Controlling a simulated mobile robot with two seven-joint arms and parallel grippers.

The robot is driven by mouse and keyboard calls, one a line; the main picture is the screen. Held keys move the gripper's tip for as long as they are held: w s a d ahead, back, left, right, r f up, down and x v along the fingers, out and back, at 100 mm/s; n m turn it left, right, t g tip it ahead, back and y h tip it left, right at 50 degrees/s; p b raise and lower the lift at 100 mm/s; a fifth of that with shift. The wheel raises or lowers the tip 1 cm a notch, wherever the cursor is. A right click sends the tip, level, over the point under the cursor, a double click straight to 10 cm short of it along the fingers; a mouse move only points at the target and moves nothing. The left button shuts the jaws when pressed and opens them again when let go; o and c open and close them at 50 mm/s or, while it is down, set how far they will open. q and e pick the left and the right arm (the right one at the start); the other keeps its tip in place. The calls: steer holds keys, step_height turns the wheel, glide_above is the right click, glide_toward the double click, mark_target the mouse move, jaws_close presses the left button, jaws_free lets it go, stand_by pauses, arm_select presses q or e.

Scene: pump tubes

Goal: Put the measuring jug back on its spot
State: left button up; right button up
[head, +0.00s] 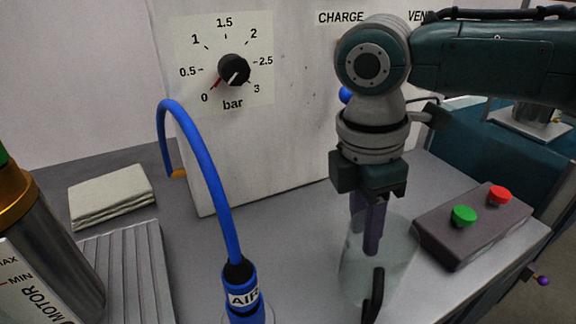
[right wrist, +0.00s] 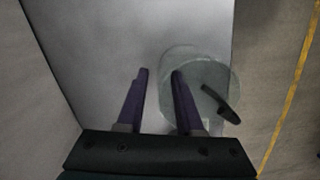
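The clear measuring jug (head: 395,265) stands upright on the grey bench, with its dark handle (head: 373,297) toward me. It also shows in the right wrist view (right wrist: 222,82), with the handle at its right. My right gripper (head: 368,222) comes down from above at the jug's rim, purple fingers pointing down. In the right wrist view the fingers (right wrist: 157,75) are apart; one is left of the jug and the other overlaps its mouth. I cannot tell whether either touches the glass. No marked spot for the jug can be made out. My left gripper is not in view.
A control box (head: 472,228) with green and red buttons stands right of the jug. A blue AIR hose (head: 205,165) arches at the left. A gauge panel (head: 290,110) stands behind. A folded cloth (head: 112,195), ribbed tray (head: 125,270) and motor cylinder (head: 50,240) are left.

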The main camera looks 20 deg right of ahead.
step_height(320, 180, up, 11)
steer(key=a+p, duration=0.1)
steer(key=p, duration=0.2)
steer(key=s+a+f+m+t+y, duration=0.1)
steer(key=s+a+f+m+y, duration=0.1)
steer(key=s+a+f, duration=0.3)
steer(key=s+a+f+m+t+y, duration=0.1)
steer(key=s+a+y, duration=0.15)
steer(key=a, duration=0.35)
steer(key=s+d+f+m+t+h, duration=0.1)
steer(key=s+d+m+h, duration=0.2)
steer(key=s+d+m, duration=0.6)
steer(key=shift+s+d+f+m+t, duration=0.15)
steer(key=shift+s+m+t, duration=0.3)
steer(key=shift+m, duration=0.75)
